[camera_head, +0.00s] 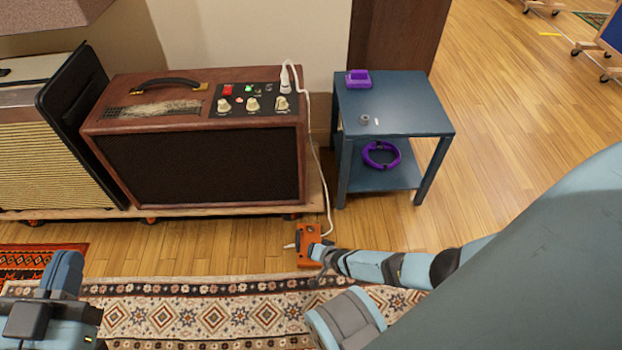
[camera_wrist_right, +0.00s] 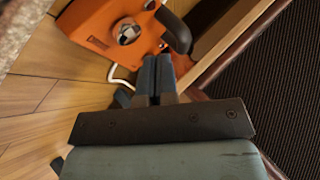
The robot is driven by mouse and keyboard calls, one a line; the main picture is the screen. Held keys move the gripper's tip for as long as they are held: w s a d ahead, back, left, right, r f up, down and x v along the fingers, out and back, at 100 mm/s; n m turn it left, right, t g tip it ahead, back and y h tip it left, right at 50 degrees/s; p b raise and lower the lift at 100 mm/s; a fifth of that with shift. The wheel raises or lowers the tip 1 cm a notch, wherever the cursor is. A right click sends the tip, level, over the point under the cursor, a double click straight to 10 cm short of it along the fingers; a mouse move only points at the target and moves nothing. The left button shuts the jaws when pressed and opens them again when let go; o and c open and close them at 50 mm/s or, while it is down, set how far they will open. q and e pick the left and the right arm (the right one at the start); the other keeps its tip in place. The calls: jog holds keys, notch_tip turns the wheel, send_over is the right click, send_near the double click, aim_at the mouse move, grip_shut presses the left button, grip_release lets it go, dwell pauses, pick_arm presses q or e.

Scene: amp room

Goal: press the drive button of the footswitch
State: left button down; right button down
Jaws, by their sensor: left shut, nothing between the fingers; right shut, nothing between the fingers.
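The orange footswitch (camera_head: 305,258) lies on the wood floor in front of the brown amplifier, at the rug's edge. In the right wrist view its orange housing (camera_wrist_right: 97,28) fills the top, with a round metal button (camera_wrist_right: 129,33) and a dark rounded part at its right. I cannot read which button is drive. My right gripper (camera_head: 316,250) is shut and empty at the footswitch's right side. In the wrist view its fingertips (camera_wrist_right: 157,58) are close below the button; contact cannot be told. My left gripper (camera_head: 66,258) is shut, low at left above the rug.
The amplifier (camera_head: 200,165) has a lit panel and stands on a low wheeled platform (camera_head: 240,209). A white cable (camera_head: 323,185) runs from its top to the footswitch. A blue side table (camera_head: 405,115) with purple items stands right. Open floor lies beyond it.

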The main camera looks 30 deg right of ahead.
jog(key=shift+w+d+f, duration=0.15)
jog(key=shift+d+f, duration=0.1)
jog(key=shift+f, duration=0.3)
jog(key=shift+a+f, duration=0.1)
dwell(1.7)
jog(key=shift+f, duration=0.3)
dwell(0.4)
jog(key=shift+r+p, duration=0.35)
jog(key=shift+r, duration=0.05)
